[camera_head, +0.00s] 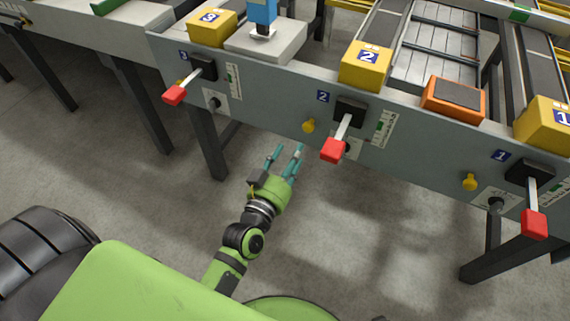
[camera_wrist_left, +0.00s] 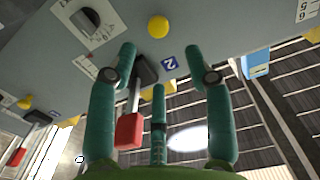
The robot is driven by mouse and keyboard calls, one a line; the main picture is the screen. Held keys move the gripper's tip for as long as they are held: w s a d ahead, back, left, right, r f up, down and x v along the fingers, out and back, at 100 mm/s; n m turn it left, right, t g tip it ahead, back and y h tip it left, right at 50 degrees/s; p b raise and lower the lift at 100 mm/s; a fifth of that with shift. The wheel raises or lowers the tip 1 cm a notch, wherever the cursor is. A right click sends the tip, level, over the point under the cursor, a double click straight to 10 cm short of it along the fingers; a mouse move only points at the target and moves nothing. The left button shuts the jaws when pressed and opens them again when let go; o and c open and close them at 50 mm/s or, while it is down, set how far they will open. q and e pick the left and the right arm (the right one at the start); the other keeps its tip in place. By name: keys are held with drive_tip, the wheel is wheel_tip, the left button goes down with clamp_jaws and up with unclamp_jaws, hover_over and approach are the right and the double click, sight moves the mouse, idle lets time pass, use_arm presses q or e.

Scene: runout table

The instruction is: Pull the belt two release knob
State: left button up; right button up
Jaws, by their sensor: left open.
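The belt two release knob (camera_head: 309,126) is a small yellow knob on the front of the grey panel, left of the lever of belt two and below the blue "2" label (camera_head: 323,97). The knob also shows in the left wrist view (camera_wrist_left: 158,27), just beyond the fingertips and roughly centred between them. My left gripper (camera_head: 284,153) has teal fingers. It is open and empty, below and left of the knob in the head view, apart from it. My right gripper is in neither view.
The red-handled lever (camera_head: 333,149) of belt two sticks out close right of the knob. Levers of belt three (camera_head: 175,94) and belt one (camera_head: 534,222) flank it, with another yellow knob (camera_head: 470,182) by belt one. Table legs stand below; the floor before the panel is clear.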

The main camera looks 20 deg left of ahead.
use_arm(q)
drive_tip(key=shift+s, duration=1.55)
